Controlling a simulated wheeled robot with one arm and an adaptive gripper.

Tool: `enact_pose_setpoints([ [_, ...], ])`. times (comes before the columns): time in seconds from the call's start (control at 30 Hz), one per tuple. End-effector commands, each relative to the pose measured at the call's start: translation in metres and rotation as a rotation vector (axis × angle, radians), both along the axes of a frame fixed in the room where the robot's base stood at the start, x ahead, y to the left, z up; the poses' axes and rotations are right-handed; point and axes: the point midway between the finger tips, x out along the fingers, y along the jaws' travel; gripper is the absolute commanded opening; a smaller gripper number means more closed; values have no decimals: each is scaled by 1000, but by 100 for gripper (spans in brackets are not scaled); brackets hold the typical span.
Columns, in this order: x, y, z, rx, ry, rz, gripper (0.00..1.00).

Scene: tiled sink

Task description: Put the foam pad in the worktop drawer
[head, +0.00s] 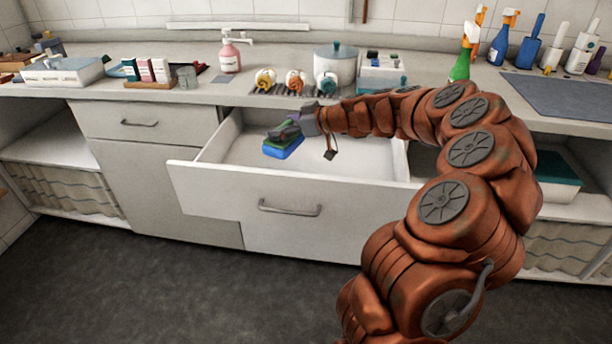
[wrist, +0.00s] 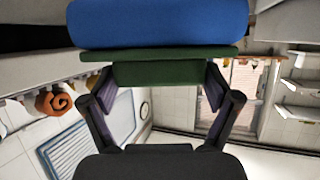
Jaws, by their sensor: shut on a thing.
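The foam pad (head: 284,147), blue with a green layer, is held by my gripper (head: 284,131) over the open worktop drawer (head: 240,184). In the wrist view the pad (wrist: 155,24) spans the top of the picture, and its green part (wrist: 158,72) sits between the two fingers of my gripper (wrist: 160,85). The fingers are shut on it. The drawer is pulled out, with a white front and a grey handle. Its visible inside is pale and bare. I cannot tell whether the pad touches the drawer floor.
The worktop above holds rolled cloths (head: 296,82), a white pot (head: 335,66), a pink soap bottle (head: 230,52), small boxes (head: 145,70) and several spray bottles (head: 503,40). My arm crosses the drawer's right side. A shut drawer (head: 140,123) is at left.

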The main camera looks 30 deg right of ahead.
Motion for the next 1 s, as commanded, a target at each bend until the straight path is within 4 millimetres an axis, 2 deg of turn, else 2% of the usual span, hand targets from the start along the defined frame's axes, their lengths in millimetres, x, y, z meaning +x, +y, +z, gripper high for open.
enact_pose_setpoints([
  [0.03,-3,-12,-12,-2,3,13,51],
  [0.07,-6,-17,-14,-3,4,27,51],
  [0.4,-41,-57,-23,-3,2,208,51],
  [0.6,-59,-65,-23,-1,2,295,51],
  [0.77,-65,-68,-24,1,3,325,51],
  [0.87,-67,-68,-35,4,3,330,51],
  [1.0,-67,-66,-60,8,6,332,51],
])
